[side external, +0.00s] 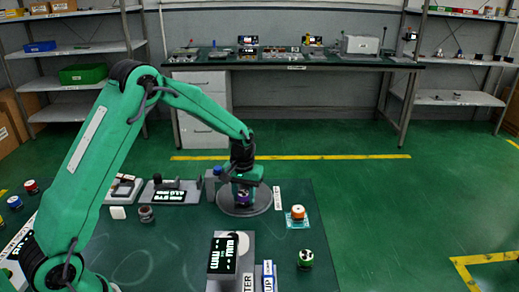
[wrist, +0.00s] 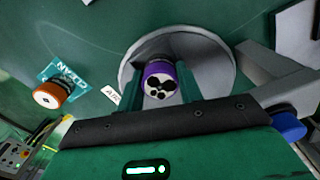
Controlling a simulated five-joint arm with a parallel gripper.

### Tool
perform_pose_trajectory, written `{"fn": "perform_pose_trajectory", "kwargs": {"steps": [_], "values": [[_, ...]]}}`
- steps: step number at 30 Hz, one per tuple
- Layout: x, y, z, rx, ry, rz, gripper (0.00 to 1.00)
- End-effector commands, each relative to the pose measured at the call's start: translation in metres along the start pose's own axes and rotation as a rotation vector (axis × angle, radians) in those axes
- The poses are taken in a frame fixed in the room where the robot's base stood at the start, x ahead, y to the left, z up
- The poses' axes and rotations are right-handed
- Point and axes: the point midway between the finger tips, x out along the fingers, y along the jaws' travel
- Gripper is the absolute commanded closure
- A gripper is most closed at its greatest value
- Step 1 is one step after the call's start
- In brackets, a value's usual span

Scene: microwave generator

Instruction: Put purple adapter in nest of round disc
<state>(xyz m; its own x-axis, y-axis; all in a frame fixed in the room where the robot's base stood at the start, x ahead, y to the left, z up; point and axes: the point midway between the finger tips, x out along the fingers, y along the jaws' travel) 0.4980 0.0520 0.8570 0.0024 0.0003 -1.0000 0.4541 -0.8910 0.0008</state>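The purple adapter (wrist: 158,82) has a white top face with black round spots. In the wrist view it is between the two fingers of my gripper (wrist: 161,90), which appear closed against its sides. The round disc (wrist: 215,62) is a grey plate around and under the adapter; its nest is hidden. In the side view my gripper (side external: 243,192) points down over the middle of the disc (side external: 232,211), with a bit of purple between the fingers. I cannot tell whether the adapter is seated or just above the disc.
An orange-and-white cylinder (side external: 297,212) stands on a teal pad marked CLEAN, right of the disc. A black-and-green cylinder (side external: 305,258) and a box with a display (side external: 224,255) are nearer the camera.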

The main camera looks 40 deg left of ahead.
Motion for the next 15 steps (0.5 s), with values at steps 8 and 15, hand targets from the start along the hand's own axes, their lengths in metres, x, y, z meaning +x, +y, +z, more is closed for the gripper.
{"fn": "perform_pose_trajectory", "kwargs": {"steps": [8, 15], "values": [[0.009, -0.001, 0.002, 0.001, -0.005, -0.002, 0.46], [-0.014, -0.001, 0.001, 0.0, -0.002, -0.001, 0.43]]}}
